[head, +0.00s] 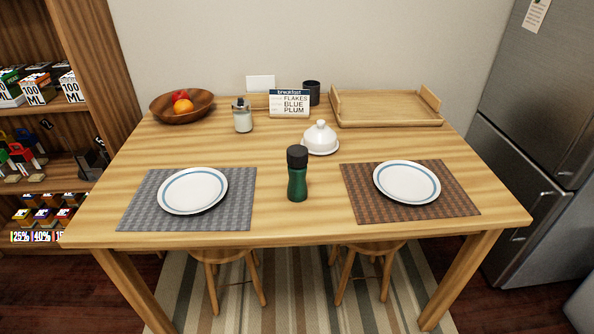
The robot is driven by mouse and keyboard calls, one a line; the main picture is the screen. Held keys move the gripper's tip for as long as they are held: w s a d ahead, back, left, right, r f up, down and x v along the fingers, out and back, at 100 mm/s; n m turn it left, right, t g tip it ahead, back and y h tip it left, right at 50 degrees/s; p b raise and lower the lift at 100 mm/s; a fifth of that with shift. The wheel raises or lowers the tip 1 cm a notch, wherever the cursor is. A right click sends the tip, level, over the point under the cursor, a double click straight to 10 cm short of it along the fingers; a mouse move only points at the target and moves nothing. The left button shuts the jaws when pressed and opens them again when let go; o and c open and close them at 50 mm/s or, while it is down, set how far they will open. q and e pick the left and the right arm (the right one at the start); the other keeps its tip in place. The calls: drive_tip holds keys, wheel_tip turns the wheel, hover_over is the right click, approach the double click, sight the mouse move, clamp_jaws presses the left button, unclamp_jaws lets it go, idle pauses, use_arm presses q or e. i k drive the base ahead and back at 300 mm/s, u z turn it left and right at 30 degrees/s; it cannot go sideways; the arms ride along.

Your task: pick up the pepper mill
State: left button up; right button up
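The pepper mill (297,180) stands upright near the front middle of the wooden table. It has a green body and a black top. It stands between the two placemats and touches neither. Neither of my grippers shows in the head view.
On the table (200,150) are a grey placemat (140,203) and a brown placemat (457,197), each with a plate. Behind the mill stand a white domed dish (320,138), a glass shaker (242,118), a menu sign (289,104), a fruit bowl (165,114) and a wooden tray (390,107).

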sight(297, 191)
drive_tip(key=z, duration=1.45)
drive_tip(key=i, duration=0.55)
drive_tip(key=u, duration=0.4)
